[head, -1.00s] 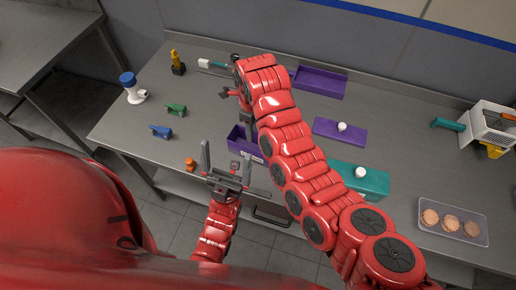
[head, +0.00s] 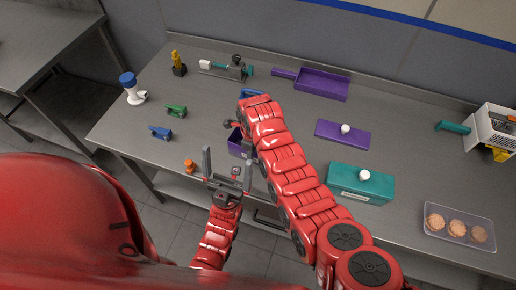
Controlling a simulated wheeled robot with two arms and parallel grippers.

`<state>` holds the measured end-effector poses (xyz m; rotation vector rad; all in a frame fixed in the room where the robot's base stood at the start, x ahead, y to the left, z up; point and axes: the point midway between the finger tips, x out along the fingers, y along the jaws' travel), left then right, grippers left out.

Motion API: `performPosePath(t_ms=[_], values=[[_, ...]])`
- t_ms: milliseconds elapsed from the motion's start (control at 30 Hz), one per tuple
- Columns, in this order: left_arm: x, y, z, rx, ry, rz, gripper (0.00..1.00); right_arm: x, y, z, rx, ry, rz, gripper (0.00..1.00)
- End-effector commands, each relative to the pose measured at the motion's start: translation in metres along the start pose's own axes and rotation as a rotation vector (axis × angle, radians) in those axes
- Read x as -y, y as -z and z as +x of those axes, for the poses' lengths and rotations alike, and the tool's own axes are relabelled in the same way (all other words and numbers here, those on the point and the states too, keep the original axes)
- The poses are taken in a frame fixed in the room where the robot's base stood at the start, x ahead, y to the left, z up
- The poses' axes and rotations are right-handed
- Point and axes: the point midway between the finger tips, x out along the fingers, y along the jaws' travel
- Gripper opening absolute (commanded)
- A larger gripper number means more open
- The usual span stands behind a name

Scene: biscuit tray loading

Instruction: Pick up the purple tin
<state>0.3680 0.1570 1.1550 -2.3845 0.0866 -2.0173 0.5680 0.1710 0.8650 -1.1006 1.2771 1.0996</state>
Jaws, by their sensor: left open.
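The purple tin (head: 236,143) stands near the table's front edge, left of centre, partly hidden by my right arm. It is open-topped as far as it shows. My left gripper (head: 228,165) is open and empty, its fingers pointing up in front of the tin. It appears apart from the tin. My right gripper (head: 235,126) is over the tin's far side, mostly covered by its own arm. Its fingertips are hidden, so its grip on the tin cannot be told.
A teal lidded tin (head: 343,181) and a clear tray of biscuits (head: 433,232) are at right. A purple scoop-like tray (head: 330,83) lies at the back. A small orange item (head: 190,166) is near the front edge. Green (head: 176,110) and blue (head: 160,132) items stand left.

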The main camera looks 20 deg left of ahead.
Motion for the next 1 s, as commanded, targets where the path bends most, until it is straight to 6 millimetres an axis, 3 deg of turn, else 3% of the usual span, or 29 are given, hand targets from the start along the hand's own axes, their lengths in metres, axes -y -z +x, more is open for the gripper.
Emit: performPosePath(t_ms=[200,433,467,667,1000], values=[[0.000,0.001,0.004,0.000,0.000,0.000,1.00,-0.001,0.001,0.013,-0.002,-0.002,0.000,0.39],[0.000,0.001,0.004,0.000,0.000,0.000,1.00,0.000,0.000,0.014,0.001,0.000,0.000,0.39],[0.000,0.001,0.004,0.000,0.000,0.000,1.00,0.000,0.000,0.014,0.001,0.000,0.000,0.37],[0.000,0.001,0.004,0.000,0.000,0.000,1.00,0.000,0.000,0.014,0.001,0.001,0.000,0.01],[0.000,0.001,0.004,0.000,0.000,0.000,1.00,0.000,0.000,0.014,0.002,0.001,0.000,0.00]])
